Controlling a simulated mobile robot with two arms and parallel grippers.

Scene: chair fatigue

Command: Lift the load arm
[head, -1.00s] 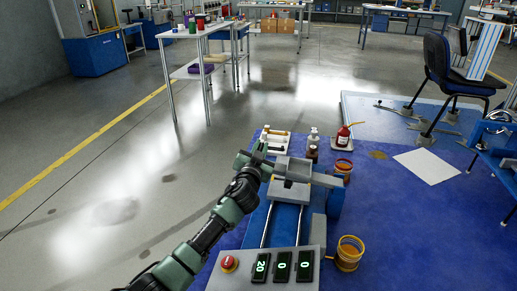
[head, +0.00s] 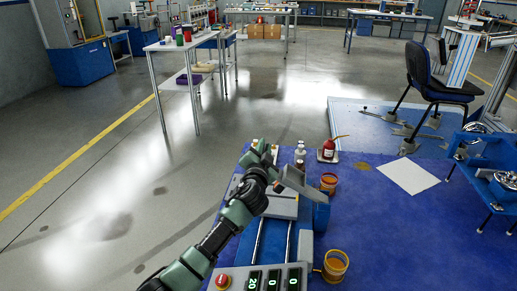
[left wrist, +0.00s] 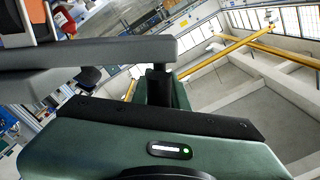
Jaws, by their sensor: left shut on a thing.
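The load arm (head: 306,187) is a grey bar on the testing machine in the head view. It is tilted, with its left end raised above the grey block (head: 282,206) and its right end low by a blue housing (head: 321,216). My left gripper (head: 272,168) is shut on the raised left end. The fingers and my wrist hide part of that end. In the left wrist view my green gripper body fills the lower part, and the exact grip is hard to make out. My right gripper is not in view.
A control panel (head: 237,282) with a red button (head: 222,281) and green displays is at the front. Orange-rimmed cups (head: 335,265), bottles (head: 300,152) and a red bottle (head: 328,149) stand nearby. White paper (head: 408,176) lies on the blue surface at right. A chair (head: 435,85) stands beyond.

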